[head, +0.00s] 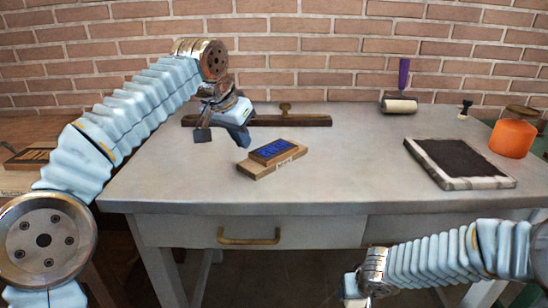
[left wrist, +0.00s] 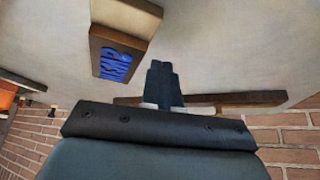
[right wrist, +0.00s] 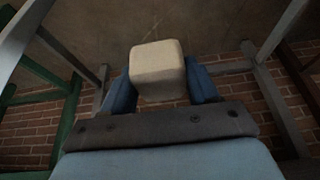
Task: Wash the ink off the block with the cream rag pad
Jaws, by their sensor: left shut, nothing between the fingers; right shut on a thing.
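The block (head: 273,151) has a blue inked face with raised shapes and sits on a wooden piece (head: 256,171) in the middle of the table. The block also shows in the left wrist view (left wrist: 116,62), upper left. My left gripper (head: 245,141) is shut and empty, just left of and above the block, apart from it. Its closed fingers show in the left wrist view (left wrist: 164,72). My right gripper (right wrist: 160,88) is shut on the cream rag pad (right wrist: 158,65). In the head view the right arm is low, in front of the table, and the pad is not seen there.
A long dark wooden bar (head: 290,121) with a knob lies behind the block. A purple-handled roller (head: 400,104), a dark tray with a pale rim (head: 464,184) and an orange pot (head: 511,139) are at right. The table front has a drawer (head: 290,232). Clear tabletop surrounds the block.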

